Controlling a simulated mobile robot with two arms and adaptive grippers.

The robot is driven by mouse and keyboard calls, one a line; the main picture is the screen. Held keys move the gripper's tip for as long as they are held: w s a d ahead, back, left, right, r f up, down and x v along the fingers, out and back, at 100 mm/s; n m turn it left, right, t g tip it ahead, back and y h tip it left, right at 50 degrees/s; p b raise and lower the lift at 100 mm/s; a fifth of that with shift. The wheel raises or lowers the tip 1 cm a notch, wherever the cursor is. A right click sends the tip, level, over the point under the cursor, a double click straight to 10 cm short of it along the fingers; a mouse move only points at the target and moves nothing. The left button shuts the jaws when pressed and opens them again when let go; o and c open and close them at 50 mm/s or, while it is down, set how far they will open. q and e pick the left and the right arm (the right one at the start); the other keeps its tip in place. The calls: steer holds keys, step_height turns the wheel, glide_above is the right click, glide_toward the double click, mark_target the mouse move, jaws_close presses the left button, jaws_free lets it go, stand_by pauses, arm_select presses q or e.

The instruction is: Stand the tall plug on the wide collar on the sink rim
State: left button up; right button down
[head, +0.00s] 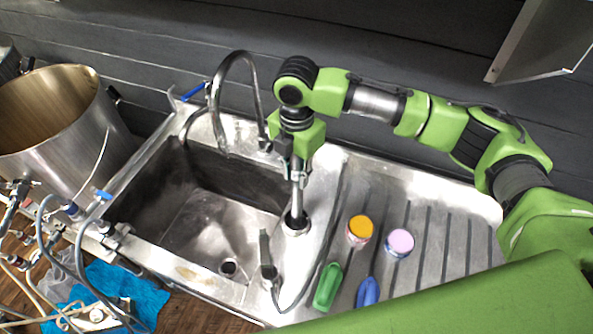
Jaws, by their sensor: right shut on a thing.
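My right gripper (298,170) points down over the right rim of the sink basin. It is shut on the tall plug (297,200), a slim silver upright rod. The gripper covers the plug's upper part. The plug's lower end is at the wide collar (296,229), a short round piece with a dark ring on the sink rim. The plug looks upright and in line with the collar. I cannot tell whether it rests on the collar or is just above it. My left gripper is not in view.
The sink basin (215,215) lies left of the collar, with a curved faucet (217,100) behind. On the ridged drainboard are an orange-topped jar (360,229), a lilac-topped jar (400,242), a green scoop (327,287) and a blue one (367,292). A black-handled sprayer (267,258) stands in front.

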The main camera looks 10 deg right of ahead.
steer(key=shift+f+p, duration=0.1)
steer(key=shift+p, duration=0.2)
stand_by(0.7)
steer(key=c, duration=1.7)
jaws_free()
step_height(320, 180, up, 12)
steer(key=shift+r, duration=0.1)
